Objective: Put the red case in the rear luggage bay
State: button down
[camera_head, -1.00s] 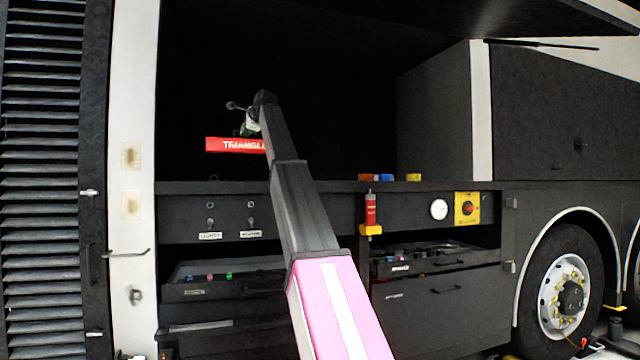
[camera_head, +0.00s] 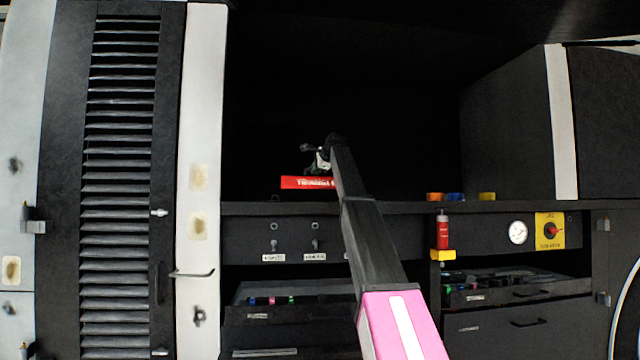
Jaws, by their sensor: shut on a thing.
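The red case (camera_head: 305,183), with white lettering on its face, is inside the dark opening of the luggage bay (camera_head: 390,120), low and near its left side. My gripper (camera_head: 322,168) is shut on the case from above; the fingertips are small and partly hidden by my arm. The case's right end is hidden behind my arm. The case looks level, just above the bay's floor edge; I cannot tell whether it touches the floor.
Orange, blue and yellow blocks (camera_head: 486,196) sit on the bay's ledge to the right. Below are a red bottle (camera_head: 443,232), a gauge (camera_head: 518,232), a yellow switch panel (camera_head: 550,231) and open drawers (camera_head: 290,312). A white pillar (camera_head: 200,150) bounds the bay on the left.

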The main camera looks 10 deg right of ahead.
aim_at(319, 181)
jog(key=shift+w+d+f, duration=0.55)
jog(key=shift+w+d, duration=0.05)
jog(key=shift+d, duration=0.1)
jog(key=shift+f, duration=1.95)
jog(key=shift+f, duration=0.15)
jog(key=c, duration=1.2)
grip_release()
jog(key=shift+o, duration=0.2)
jog(key=shift+s, duration=0.15)
jog(key=v, duration=1.2)
